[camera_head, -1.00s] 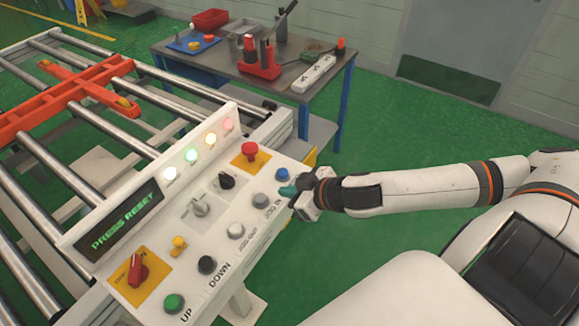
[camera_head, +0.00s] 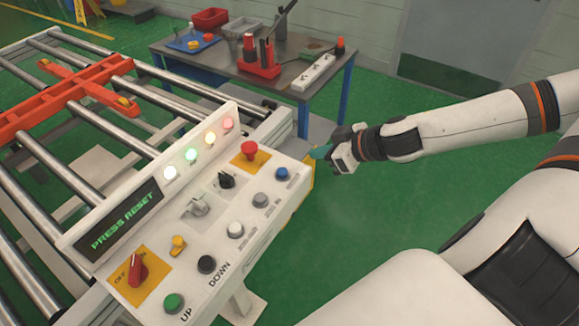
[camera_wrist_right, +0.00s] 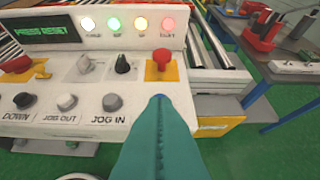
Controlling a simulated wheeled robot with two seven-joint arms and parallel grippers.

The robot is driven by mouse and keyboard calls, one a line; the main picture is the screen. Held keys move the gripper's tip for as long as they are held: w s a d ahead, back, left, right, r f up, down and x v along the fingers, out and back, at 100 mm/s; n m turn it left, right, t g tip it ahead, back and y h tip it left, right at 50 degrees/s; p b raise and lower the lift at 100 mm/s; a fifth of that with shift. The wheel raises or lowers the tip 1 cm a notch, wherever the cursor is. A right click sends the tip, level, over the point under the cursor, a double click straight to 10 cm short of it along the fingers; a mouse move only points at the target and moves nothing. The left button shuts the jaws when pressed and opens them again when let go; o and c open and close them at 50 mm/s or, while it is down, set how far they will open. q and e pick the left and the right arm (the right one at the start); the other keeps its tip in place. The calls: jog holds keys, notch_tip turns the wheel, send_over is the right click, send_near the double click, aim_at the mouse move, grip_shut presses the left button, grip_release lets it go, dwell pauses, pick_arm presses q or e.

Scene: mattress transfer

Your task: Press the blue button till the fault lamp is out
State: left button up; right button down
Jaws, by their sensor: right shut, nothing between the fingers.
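The blue button (camera_head: 282,173) is on the right end of the white control panel (camera_head: 222,262), below the red mushroom button. In the right wrist view the blue button (camera_wrist_right: 158,97) shows only slightly, mostly hidden behind my fingertips. The fault lamp (camera_head: 228,123) glows red at the right end of the lamp row; it also glows in the right wrist view (camera_wrist_right: 168,24). The panel display (camera_head: 124,221) reads PRESS RESET. My right gripper (camera_head: 320,152), with teal fingers, is shut and empty, apart from the button, to its upper right. My left gripper is out of view.
The red mushroom button (camera_head: 250,149), a black knob (camera_head: 227,180) and a grey button (camera_head: 260,200) are near the blue button. A roller conveyor (camera_head: 110,120) lies behind the panel. A tool table (camera_head: 215,62) stands at the back. Green floor is clear to the right.

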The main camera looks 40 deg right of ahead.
jog(key=p, duration=0.1)
send_over(278, 169)
jog(key=s+d, duration=0.1)
jog(key=s, duration=0.3)
jog(key=f, duration=0.6)
jog(key=shift+w+d, duration=0.1)
jog(key=shift+d, duration=0.1)
notch_tip(278, 169, down, 3)
jog(key=shift+w+r+p, duration=0.15)
jog(key=shift+r+p, duration=0.05)
jog(key=shift+p, duration=0.2)
jog(key=shift+f, duration=0.7)
jog(key=shift+f, duration=0.15)
